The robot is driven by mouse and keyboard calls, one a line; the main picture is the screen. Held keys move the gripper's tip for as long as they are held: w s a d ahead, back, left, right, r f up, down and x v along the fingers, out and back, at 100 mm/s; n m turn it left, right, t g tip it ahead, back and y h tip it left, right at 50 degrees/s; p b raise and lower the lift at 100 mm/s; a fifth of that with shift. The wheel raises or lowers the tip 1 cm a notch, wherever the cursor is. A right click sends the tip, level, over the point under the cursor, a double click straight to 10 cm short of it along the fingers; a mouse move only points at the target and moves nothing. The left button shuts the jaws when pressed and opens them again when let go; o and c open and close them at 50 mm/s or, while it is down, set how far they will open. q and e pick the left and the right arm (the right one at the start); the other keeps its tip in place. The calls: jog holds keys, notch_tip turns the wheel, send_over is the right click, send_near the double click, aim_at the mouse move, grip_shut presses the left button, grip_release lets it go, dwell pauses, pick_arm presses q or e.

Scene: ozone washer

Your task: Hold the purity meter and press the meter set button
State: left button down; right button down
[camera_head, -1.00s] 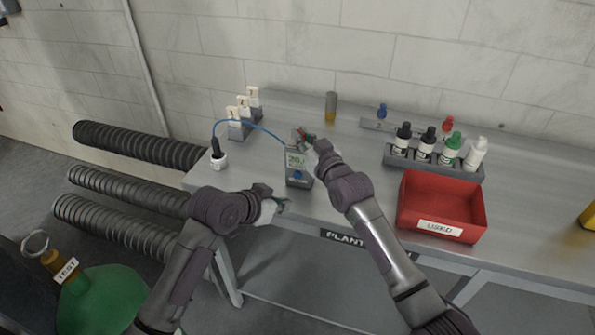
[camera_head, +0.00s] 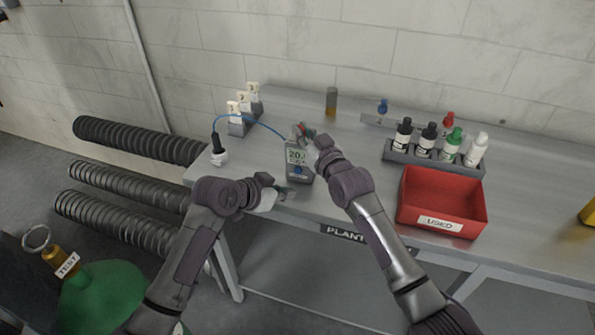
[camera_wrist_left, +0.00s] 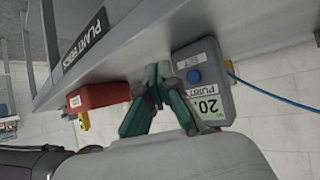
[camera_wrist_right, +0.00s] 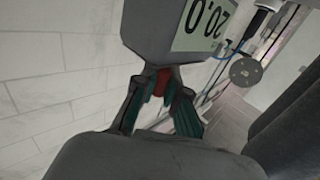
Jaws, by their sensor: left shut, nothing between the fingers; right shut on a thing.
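The grey purity meter (camera_head: 293,177) stands upright near the table's front edge, its display showing about 20. Its round blue set button (camera_head: 298,170) is below the display and also shows in the left wrist view (camera_wrist_left: 194,77). My right gripper (camera_head: 304,133) is shut on the meter's top end; in the right wrist view a red part sits between its fingers (camera_wrist_right: 160,80) under the meter body (camera_wrist_right: 152,28). My left gripper (camera_head: 287,191) is shut and empty, just below the meter in the head view. In the left wrist view its fingertips (camera_wrist_left: 158,72) are beside the meter, apart from the button.
A blue cable runs from the meter to a probe in a white cup (camera_head: 218,157). A red USED bin (camera_head: 439,223) and a bottle rack (camera_head: 385,158) stand at right. White-topped items (camera_head: 240,112) and an amber vial (camera_head: 331,102) are behind.

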pick_arm(q)
jog(key=shift+w+d, duration=0.2)
jog(key=shift+w, duration=0.5)
jog(key=shift+w+d, duration=0.25)
jog(key=shift+w, duration=0.5)
jog(key=shift+w+d, duration=0.2)
jog(key=shift+w, duration=0.5)
jog(key=shift+w+d, duration=0.1)
jog(key=shift+w, duration=0.3)
jog(key=shift+w+d, duration=0.1)
jog(key=shift+w, duration=0.4)
dwell(0.5)
jog(key=shift+s+a, duration=0.2)
jog(key=shift+s, duration=0.7)
jog(key=shift+s+a, duration=0.25)
jog(key=shift+s, duration=0.55)
jog(key=shift+s+a, duration=0.2)
jog(key=shift+s, duration=0.65)
jog(key=shift+s+a, duration=0.25)
jog(key=shift+s, duration=0.55)
